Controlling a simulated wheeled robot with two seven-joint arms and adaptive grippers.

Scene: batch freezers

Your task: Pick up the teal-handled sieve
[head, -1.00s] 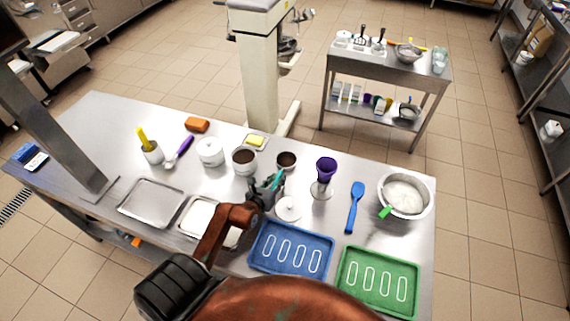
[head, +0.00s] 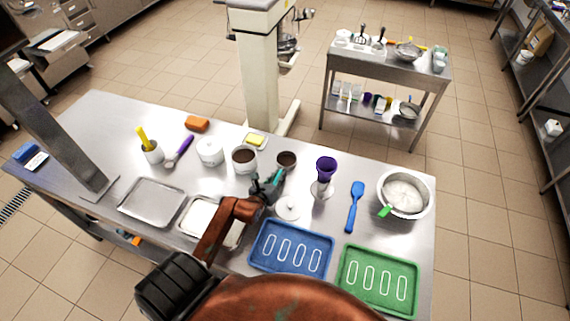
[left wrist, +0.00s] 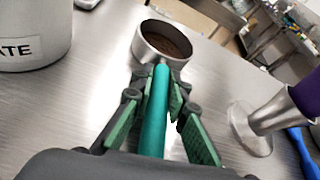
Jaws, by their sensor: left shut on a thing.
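The teal-handled sieve (left wrist: 153,110) has a small round metal cup with dark brown powder in it, seen at the top of the left wrist view. In the head view its cup (head: 287,158) is just beyond my left gripper (head: 267,187). In the left wrist view the fingers of my left gripper (left wrist: 153,117) lie on both sides of the teal handle and are shut on it. The handle points away from the gripper towards the cup. I cannot tell whether the cup touches the table. My right gripper is not in view.
A white pot with brown contents (head: 244,160) stands left of the cup, a purple-topped tool (head: 325,172) on the right. A round white lid (head: 288,207) lies close to the gripper. Blue (head: 290,249) and green (head: 377,281) trays lie in front. A steel bowl (head: 405,193) stands right.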

